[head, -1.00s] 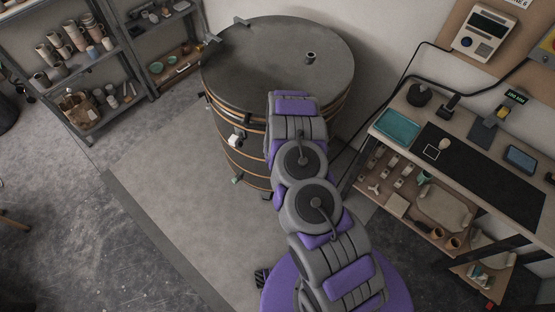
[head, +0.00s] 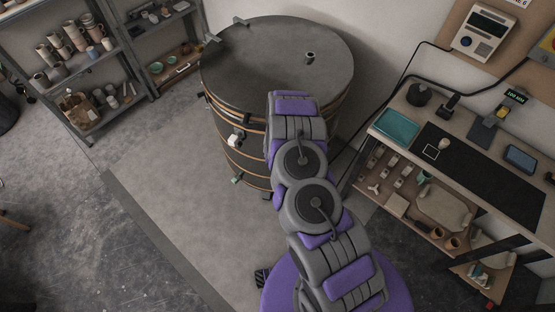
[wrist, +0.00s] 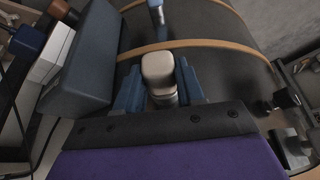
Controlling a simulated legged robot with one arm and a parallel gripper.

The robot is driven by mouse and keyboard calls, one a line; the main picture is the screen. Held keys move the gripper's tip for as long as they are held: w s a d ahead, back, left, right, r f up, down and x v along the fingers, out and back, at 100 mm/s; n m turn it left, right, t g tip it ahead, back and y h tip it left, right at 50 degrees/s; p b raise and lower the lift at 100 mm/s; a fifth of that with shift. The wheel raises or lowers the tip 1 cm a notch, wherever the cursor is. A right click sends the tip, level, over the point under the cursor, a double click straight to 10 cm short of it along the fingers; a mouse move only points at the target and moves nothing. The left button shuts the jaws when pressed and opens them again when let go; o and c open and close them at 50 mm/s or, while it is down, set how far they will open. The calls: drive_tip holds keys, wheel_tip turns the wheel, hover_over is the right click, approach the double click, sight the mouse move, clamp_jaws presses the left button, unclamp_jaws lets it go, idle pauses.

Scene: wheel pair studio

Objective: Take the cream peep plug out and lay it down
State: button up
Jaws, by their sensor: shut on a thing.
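In the wrist view the cream peep plug (wrist: 159,72) sits between the two blue fingers of my gripper (wrist: 160,88), which is shut on it. Its rounded block end faces up in the picture, and a narrower pale part shows below it between the fingers. The dark kiln wall with its copper-coloured bands (wrist: 190,44) is right behind the plug. I cannot tell whether any of the plug is still in its hole. In the head view the round dark kiln (head: 270,55) stands ahead, and my arm hides the gripper and plug.
The workbench at right has a black mat (head: 485,172) with a pale square outline (head: 431,152), a small cream thing (head: 443,143) near it, and a teal tray (head: 396,127). Shelves with pots (head: 75,45) stand at left. The floor (head: 160,190) left of my arm is clear.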

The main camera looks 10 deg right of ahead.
drive_tip(key=c, duration=0.4)
drive_tip(key=shift+s+a, duration=0.1)
drive_tip(key=shift+s, duration=0.2)
drive_tip(key=shift+s+a+b, duration=0.15)
drive_tip(key=shift+s+b, duration=0.15)
drive_tip(key=shift+s, duration=0.45)
drive_tip(key=shift+s+a, duration=0.1)
drive_tip(key=shift+s, duration=0.35)
drive_tip(key=shift+s+a, duration=0.2)
drive_tip(key=shift+s, duration=0.7)
